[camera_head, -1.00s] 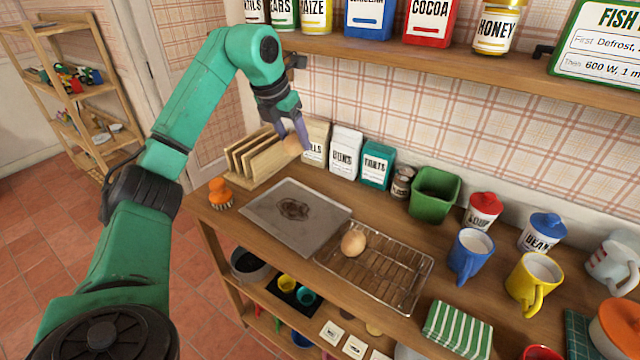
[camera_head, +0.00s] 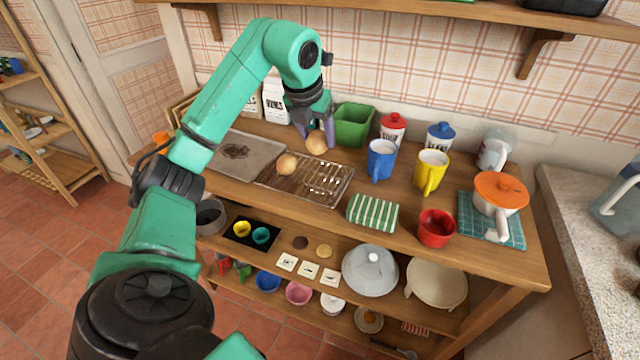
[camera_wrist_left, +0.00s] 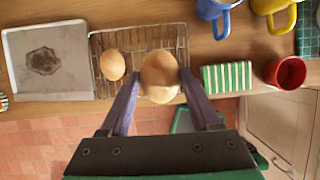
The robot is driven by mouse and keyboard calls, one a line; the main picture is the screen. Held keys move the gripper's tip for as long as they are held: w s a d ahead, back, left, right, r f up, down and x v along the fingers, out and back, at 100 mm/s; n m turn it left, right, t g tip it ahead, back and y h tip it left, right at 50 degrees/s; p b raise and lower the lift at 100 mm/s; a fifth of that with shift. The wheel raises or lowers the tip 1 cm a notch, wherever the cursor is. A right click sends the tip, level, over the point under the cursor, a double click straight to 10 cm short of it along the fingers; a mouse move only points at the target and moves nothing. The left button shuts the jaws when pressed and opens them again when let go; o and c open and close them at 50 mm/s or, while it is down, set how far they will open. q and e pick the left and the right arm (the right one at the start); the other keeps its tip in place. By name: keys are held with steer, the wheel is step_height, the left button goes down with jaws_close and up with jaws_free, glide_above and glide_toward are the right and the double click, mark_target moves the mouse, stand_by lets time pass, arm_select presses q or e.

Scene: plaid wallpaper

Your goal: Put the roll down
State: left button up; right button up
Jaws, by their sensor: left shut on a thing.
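My left gripper (camera_head: 316,130) is shut on a round tan roll (camera_head: 317,143). In the left wrist view the held roll (camera_wrist_left: 160,76) sits between the two purple fingers, over the right part of the wire rack (camera_wrist_left: 138,40). In the head view the rack (camera_head: 322,186) lies on the wooden counter. A second roll (camera_head: 287,163) rests on the rack's left part and also shows in the left wrist view (camera_wrist_left: 112,65). The held roll appears above the rack's back edge; its exact height is hard to tell. My right gripper is not in view.
A grey baking tray (camera_head: 240,158) with a dark stain adjoins the rack on the left. A green bin (camera_head: 353,126) stands behind, close to the gripper. A blue mug (camera_head: 381,161) is to the right and a green striped cloth (camera_head: 373,213) is in front right.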

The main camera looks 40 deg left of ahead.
arm_select(q)
steer(key=f, duration=1.1)
steer(key=shift+s+d+f+b, duration=0.1)
steer(key=shift+d+f+b, duration=0.1)
steer(key=shift+f+b, duration=0.15)
steer(key=shift+f, duration=0.1)
steer(key=o, duration=1.4)
steer(key=shift+c, duration=0.2)
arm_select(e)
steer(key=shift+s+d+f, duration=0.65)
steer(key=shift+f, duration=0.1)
arm_select(q)
steer(key=shift+r, duration=0.4)
steer(key=v, duration=1.1)
steer(key=shift+s+r, duration=0.25)
steer(key=shift+s, duration=0.05)
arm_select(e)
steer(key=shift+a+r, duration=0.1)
arm_select(q)
steer(key=shift+d, duration=0.15)
